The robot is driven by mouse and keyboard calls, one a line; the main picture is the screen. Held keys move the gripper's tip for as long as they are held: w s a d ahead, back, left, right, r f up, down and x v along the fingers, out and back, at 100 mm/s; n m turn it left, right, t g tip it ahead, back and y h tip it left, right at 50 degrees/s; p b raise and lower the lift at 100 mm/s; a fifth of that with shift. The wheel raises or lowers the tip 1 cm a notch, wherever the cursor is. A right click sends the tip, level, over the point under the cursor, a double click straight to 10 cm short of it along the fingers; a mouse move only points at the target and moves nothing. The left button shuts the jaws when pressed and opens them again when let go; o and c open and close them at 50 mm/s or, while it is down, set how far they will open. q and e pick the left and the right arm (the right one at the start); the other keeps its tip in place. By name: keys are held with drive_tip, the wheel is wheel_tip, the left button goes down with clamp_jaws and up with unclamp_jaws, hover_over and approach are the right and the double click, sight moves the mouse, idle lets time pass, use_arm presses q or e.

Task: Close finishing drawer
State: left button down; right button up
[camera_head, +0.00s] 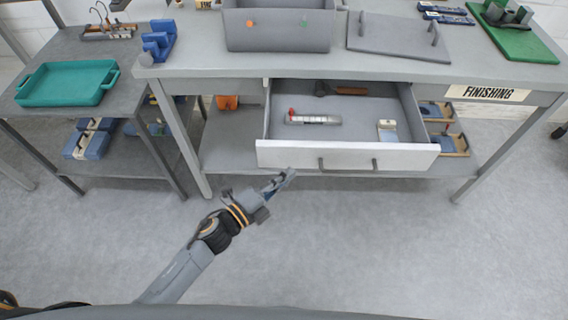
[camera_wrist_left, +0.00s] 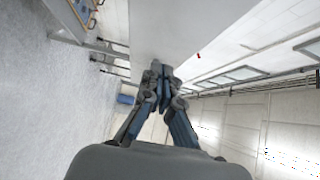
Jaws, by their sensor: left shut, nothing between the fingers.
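Inside lie a grey tool with a red end (camera_head: 312,119), a wooden-handled tool (camera_head: 345,91) and a small pale block (camera_head: 387,130). My left gripper (camera_head: 285,178) is shut and empty, just in front of and below the left part of the drawer front. Whether it touches the front is unclear. In the left wrist view my left gripper (camera_wrist_left: 160,75) has its fingers together, pointing at a pale panel. My right gripper is not in view.
The workbench (camera_head: 205,60) has a "FINISHING" label (camera_head: 487,92) at its right. A grey bin (camera_head: 277,32), a grey lid (camera_head: 397,40) and a green board (camera_head: 513,35) are on top. A teal tray (camera_head: 66,84) is on the left table. The floor in front is clear.

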sight(296, 158)
use_arm(q)
drive_tip(key=w, duration=0.2)
drive_tip(key=shift+w+a, duration=0.15)
drive_tip(key=shift+w, duration=0.35)
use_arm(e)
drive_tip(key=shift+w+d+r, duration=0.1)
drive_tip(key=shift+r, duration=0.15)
